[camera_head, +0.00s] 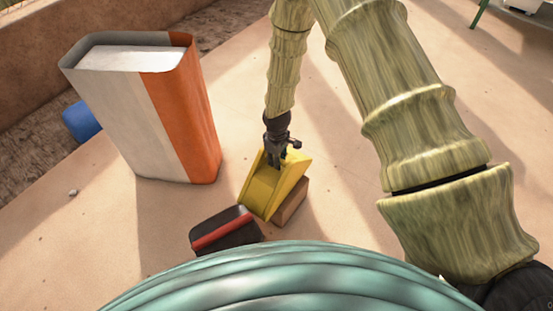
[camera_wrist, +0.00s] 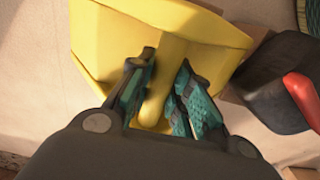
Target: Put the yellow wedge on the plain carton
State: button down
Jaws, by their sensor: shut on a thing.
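The yellow wedge (camera_head: 262,191) is in my gripper (camera_head: 277,158), whose fingers point down from above it. In the wrist view, the wedge (camera_wrist: 105,45) fills the upper middle, and the fingers of my gripper (camera_wrist: 160,97) are shut on its narrow middle rib. A plain brown carton (camera_head: 292,204) shows at the wedge's right side in the head view, partly hidden by the wedge. I cannot tell whether the wedge touches the carton or is just above or beside it.
A black block with a red band (camera_head: 222,232) lies close at the wedge's lower left; it also shows in the wrist view (camera_wrist: 265,90). A tall white and orange box (camera_head: 150,115) stands at left, a blue object (camera_head: 81,121) behind it.

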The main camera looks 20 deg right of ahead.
jog(key=shift+f, duration=0.1)
jog(key=c, duration=1.3)
grip_release()
notch_tip(320, 180, up, 12)
jog(key=p, duration=0.3)
jog(key=s+d+f+m, duration=0.1)
jog(key=s+f, duration=0.3)
jog(key=s, duration=0.8)
jog(key=s+d+f+m, duration=0.1)
jog(key=s+f+m, duration=0.3)
jog(key=s, duration=0.8)
jog(key=s+d+f+m, duration=0.1)
jog(key=s+f+m, duration=0.2)
jog(key=s, duration=0.9)
jog(key=shift+s+d+f, duration=0.1)
jog(key=shift+d+f, duration=0.3)
jog(key=shift+f, duration=0.25)
